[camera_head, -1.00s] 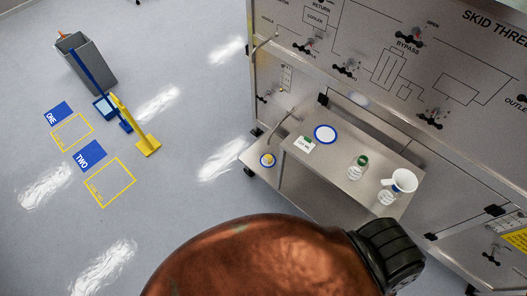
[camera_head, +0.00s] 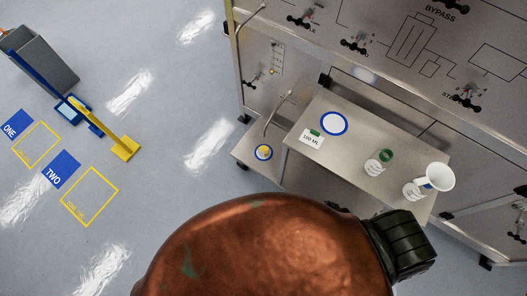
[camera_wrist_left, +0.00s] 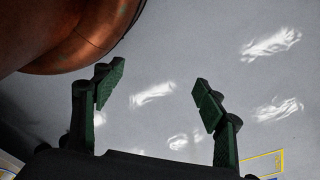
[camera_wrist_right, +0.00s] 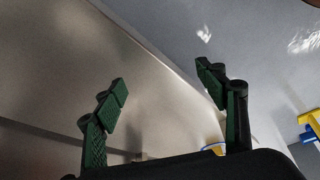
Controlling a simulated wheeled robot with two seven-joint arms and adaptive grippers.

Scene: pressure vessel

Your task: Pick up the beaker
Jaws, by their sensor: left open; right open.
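A clear vessel with white markings (camera_head: 412,190) stands at the right end of the steel shelf, with a white funnel (camera_head: 440,176) at its top. A similar clear vessel with a green top (camera_head: 377,163) stands to its left. Which of these is the beaker I cannot tell for sure. Neither shows clearly in the wrist views. My left gripper (camera_wrist_left: 160,85) is open and empty over the floor. My right gripper (camera_wrist_right: 163,82) is open and empty near a steel surface. Neither gripper is visible in the head view.
The steel shelf (camera_head: 345,165) also bears a blue-ringed white disc (camera_head: 333,122) and a 100 ML card (camera_head: 311,141). The skid panel (camera_head: 400,45) rises behind. A grey bin (camera_head: 45,62) stands on open floor at left.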

